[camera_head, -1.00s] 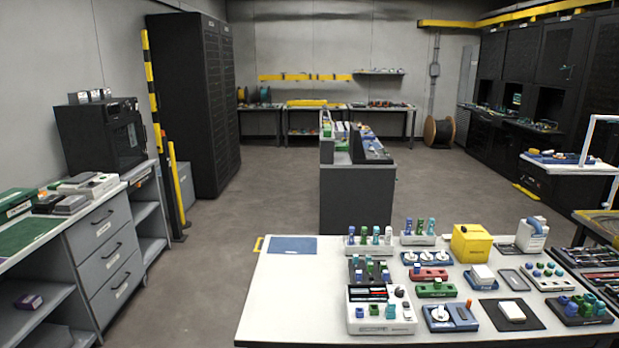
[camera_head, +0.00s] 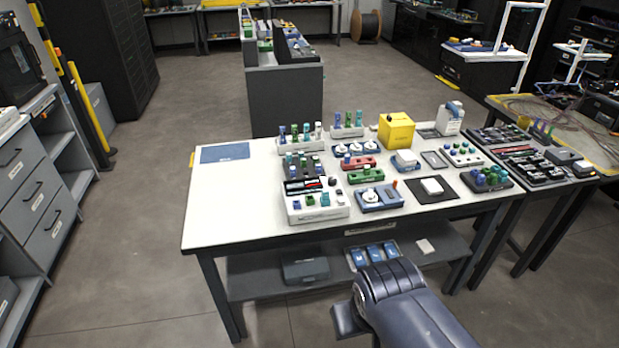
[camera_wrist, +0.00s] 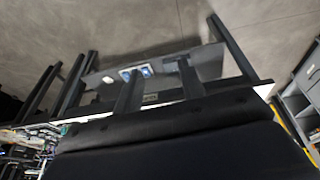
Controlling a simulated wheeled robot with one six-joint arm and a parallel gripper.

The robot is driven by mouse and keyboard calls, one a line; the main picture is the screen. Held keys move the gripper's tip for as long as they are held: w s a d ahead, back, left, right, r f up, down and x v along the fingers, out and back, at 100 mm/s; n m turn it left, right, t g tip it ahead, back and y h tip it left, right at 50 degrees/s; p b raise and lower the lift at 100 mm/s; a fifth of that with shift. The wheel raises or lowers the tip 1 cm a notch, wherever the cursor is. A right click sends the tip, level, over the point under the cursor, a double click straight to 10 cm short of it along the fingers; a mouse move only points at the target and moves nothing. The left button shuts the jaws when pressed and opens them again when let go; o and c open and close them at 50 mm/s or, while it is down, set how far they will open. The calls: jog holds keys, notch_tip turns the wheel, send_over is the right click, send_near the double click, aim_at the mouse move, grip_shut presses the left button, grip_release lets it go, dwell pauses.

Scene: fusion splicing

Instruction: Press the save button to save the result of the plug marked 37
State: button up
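On the white workbench (camera_head: 225,200), a white device (camera_head: 318,212) with a dark panel with red marks and green and blue buttons stands near the front edge. Which button is save cannot be told; its lettering is too small. Racks of coloured plugs (camera_head: 298,133) stand behind it, with numbers unreadable, so the plug marked 37 cannot be picked out. In the head view my arm is at the bottom, in front of the bench, and my gripper's fingers are not seen. In the wrist view my gripper (camera_wrist: 158,80) shows two dark fingers spread apart with nothing visible between them.
A lower shelf (camera_head: 255,285) holds boxes. Open floor lies left.

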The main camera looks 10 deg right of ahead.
dwell(0.4)
grip_shut()
dwell(1.6)
